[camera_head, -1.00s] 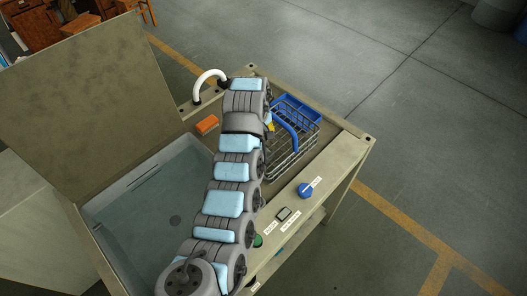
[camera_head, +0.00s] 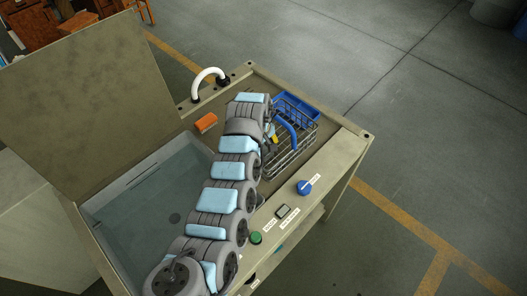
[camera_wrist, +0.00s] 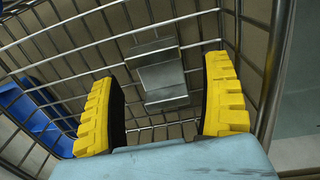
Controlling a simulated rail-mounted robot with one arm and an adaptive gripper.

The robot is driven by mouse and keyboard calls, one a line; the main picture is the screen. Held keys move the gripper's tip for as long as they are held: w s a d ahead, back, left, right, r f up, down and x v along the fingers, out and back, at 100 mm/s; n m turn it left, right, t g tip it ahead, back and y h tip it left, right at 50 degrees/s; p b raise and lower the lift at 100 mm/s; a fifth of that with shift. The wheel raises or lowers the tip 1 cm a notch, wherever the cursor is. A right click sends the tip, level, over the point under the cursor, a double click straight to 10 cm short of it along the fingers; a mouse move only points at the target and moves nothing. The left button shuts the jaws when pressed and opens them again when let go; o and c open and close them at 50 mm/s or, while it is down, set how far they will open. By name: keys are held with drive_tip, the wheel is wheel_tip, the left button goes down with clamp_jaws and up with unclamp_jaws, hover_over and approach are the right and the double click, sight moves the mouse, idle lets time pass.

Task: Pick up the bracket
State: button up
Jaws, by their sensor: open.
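The bracket (camera_wrist: 160,72) is a grey metal piece with bent steps. In the wrist view it lies in the wire basket (camera_wrist: 70,62), between and beyond my fingertips. My gripper (camera_wrist: 160,105) has two yellow ribbed fingers, spread apart on either side of the bracket with nothing held. I cannot tell how far the fingertips are above it. In the head view the wire basket (camera_head: 303,140) stands on the right part of the bench top, and my arm covers its left side. The bracket is hidden there; a bit of yellow finger (camera_head: 274,138) shows at the basket.
An orange block (camera_head: 206,123) and a white curved pipe (camera_head: 207,76) are to the left. A sink (camera_head: 150,190) with a raised lid (camera_head: 90,95) lies further left. A blue knob (camera_head: 304,187) sits in front.

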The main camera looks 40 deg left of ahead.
drive_tip(key=shift+f, duration=0.8)
drive_tip(key=shift+c, duration=0.4)
drive_tip(key=c, duration=1.3)
